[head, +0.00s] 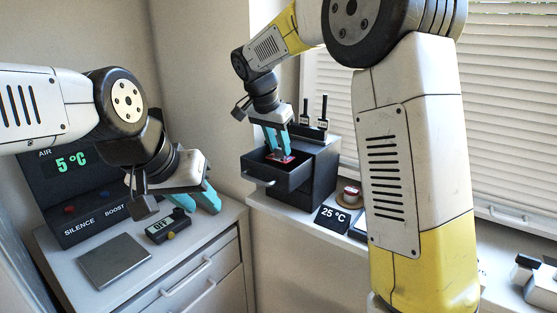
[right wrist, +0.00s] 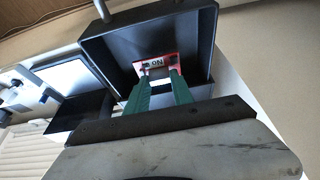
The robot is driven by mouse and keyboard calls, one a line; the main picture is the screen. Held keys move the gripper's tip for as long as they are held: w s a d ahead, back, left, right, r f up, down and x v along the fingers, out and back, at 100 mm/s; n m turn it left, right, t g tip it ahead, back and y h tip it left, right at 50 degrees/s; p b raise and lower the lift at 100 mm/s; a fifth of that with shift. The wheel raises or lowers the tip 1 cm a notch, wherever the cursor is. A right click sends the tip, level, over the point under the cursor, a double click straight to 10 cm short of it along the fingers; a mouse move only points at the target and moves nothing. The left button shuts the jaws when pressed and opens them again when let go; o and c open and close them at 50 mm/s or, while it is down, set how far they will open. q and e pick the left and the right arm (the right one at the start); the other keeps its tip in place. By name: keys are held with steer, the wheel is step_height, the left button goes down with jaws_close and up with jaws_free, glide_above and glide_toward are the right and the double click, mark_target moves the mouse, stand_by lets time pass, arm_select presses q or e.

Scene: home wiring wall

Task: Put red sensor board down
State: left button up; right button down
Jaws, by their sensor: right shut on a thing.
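The red sensor board (head: 284,158) is low inside the open drawer (head: 265,180) of a dark cabinet. My right gripper (head: 280,152) points down into the drawer and is shut on the board. In the right wrist view the board (right wrist: 145,71) shows a red edge and a pale label, between the tips of the green fingers (right wrist: 158,82). Whether the board touches the drawer floor I cannot tell. My left gripper (head: 206,205) is open and empty, over the white counter on the left, beside a small dark device with a display (head: 160,228).
A grey flat plate (head: 114,261) and a dark panel reading 5 °C (head: 72,165) are on the left counter. Two black upright items (head: 314,118) stand on the cabinet. A 25 °C display (head: 332,218) and a small round red-and-white item (head: 351,195) sit on the sill.

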mark_target(279, 158)
steer(key=shift+f, duration=2)
steer(key=shift+f, duration=0.1)
steer(key=c, duration=1.1)
jaws_free()
steer(key=v, duration=1.2)
steer(key=s+d+n+y, duration=0.3)
steer(key=s+d+n, duration=0.1)
steer(key=s+d, duration=0.7)
steer(key=s+d+f+n+t+y, duration=0.1)
steer(key=s+d+f+n, duration=0.1)
steer(key=s, duration=0.4)
steer(key=s+d+f+n+t+y, duration=0.1)
steer(key=s+d+f, duration=0.2)
steer(key=s, duration=0.3)
steer(key=shift+d+f+n, duration=0.4)
steer(key=shift+f, duration=0.5)
